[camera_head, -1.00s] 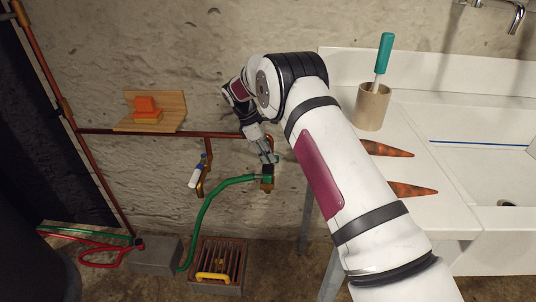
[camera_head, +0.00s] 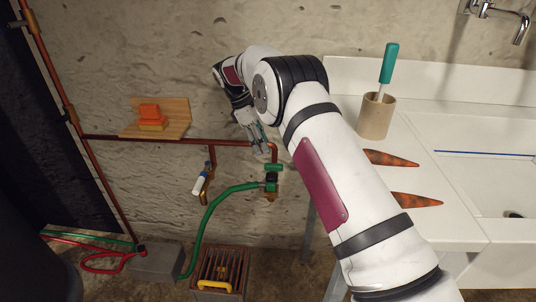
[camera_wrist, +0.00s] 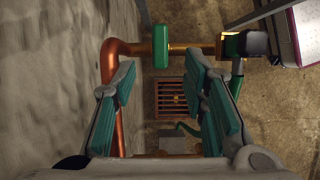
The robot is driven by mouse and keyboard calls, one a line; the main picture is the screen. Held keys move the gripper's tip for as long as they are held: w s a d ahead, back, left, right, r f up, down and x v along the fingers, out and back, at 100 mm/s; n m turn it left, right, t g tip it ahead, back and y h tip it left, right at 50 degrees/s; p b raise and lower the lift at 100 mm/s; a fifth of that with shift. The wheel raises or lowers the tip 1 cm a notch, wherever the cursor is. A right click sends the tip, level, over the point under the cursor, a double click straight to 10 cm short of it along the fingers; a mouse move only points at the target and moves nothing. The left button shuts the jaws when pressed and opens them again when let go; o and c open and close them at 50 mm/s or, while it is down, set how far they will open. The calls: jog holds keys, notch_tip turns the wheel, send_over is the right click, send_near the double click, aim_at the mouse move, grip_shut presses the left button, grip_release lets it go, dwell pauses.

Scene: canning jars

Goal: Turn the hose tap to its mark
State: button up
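The hose tap (camera_head: 271,188) is on the wall at the end of the copper pipe, left of the sink, with a green hose (camera_head: 225,192) on it. Its green handle (camera_head: 273,167) lies roughly level in the head view. In the wrist view the green handle (camera_wrist: 160,46) stands across the brass tap body (camera_wrist: 192,51). My gripper (camera_head: 259,142) is just above and left of the handle, apart from it. In the wrist view my gripper (camera_wrist: 161,70) has its teal-padded fingers spread, with nothing between them. I cannot make out the mark.
A second tap with a white lever (camera_head: 200,184) is to the left. Copper pipe (camera_head: 165,138) runs along the wall, under a wooden shelf (camera_head: 178,117) with orange blocks. A grate (camera_head: 207,268) and a grey block (camera_head: 155,263) are on the floor. The white sink counter (camera_head: 410,130) is right.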

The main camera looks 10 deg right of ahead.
jog(key=shift+v, duration=1.65)
jog(key=shift+r, duration=0.1)
jog(key=s+d+r+m+y, duration=0.1)
jog(key=s+d+r+m, duration=0.15)
jog(key=s+r, duration=0.8)
jog(key=s+d+r+m+y, duration=0.15)
jog(key=s+r+m, duration=0.25)
jog(key=s+r, duration=0.7)
jog(key=s+d+m+t, duration=0.15)
jog(key=s+m, duration=0.25)
jog(key=s, duration=1.4)
jog(key=s+f+m+y, duration=0.15)
jog(key=s+f, duration=0.25)
jog(key=s, duration=0.4)
jog(key=s+f+m, duration=0.2)
jog(key=s+f, duration=0.3)
jog(key=s, duration=0.2)
notch_tip(320, 180, up, 24)
jog(key=t+p, duration=0.4)
jog(key=p, duration=1.8)
jog(key=shift+s, duration=0.4)
